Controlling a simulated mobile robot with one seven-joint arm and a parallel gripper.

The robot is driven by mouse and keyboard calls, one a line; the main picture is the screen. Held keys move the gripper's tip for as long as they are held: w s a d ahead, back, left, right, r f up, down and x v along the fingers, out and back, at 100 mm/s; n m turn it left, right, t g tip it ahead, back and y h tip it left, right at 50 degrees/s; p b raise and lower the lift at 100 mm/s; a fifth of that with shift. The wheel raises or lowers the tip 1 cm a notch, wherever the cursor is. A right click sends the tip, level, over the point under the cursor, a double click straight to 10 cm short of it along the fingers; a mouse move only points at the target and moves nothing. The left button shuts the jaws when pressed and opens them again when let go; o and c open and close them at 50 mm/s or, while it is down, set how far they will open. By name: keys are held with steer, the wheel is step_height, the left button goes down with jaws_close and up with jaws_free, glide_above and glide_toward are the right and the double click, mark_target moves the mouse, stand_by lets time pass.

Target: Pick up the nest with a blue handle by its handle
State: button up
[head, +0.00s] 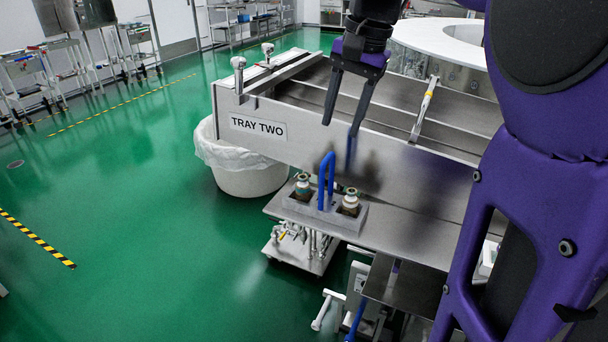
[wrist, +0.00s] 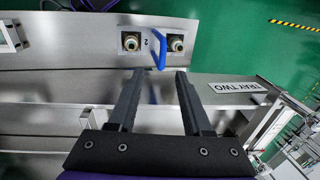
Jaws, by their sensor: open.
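The nest (head: 325,215) is a grey block holding two vials, with an upright blue loop handle (head: 327,180) between them. It rests on a steel shelf in front of the tray marked TRAY TWO. In the wrist view the blue handle (wrist: 158,50) shows just beyond the fingertips, between the two vials. My gripper (head: 338,145) is open and empty, pointing down above and slightly right of the handle in the head view. The fingers appear apart from the handle. In the wrist view my gripper (wrist: 160,75) has its fingertips on either side of the handle's line.
The steel tray wall with the TRAY TWO label (head: 258,126) stands close behind the nest. A lined white bin (head: 240,170) is to the left. The steel shelf (head: 410,240) is bare right of the nest. Another blue handle (head: 355,320) shows lower down.

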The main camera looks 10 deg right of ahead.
mark_target(328, 156)
steer(key=f, duration=0.4)
steer(key=shift+w+a+b, duration=0.25)
steer(key=shift+a+b, duration=0.05)
steer(key=shift+a, duration=0.05)
steer(key=f, duration=0.2)
steer(key=a+f+b, duration=0.1)
steer(key=f, duration=0.2)
steer(key=shift+w+a, duration=0.2)
jaws_close()
steer(key=shift+r, duration=0.1)
stand_by(0.7)
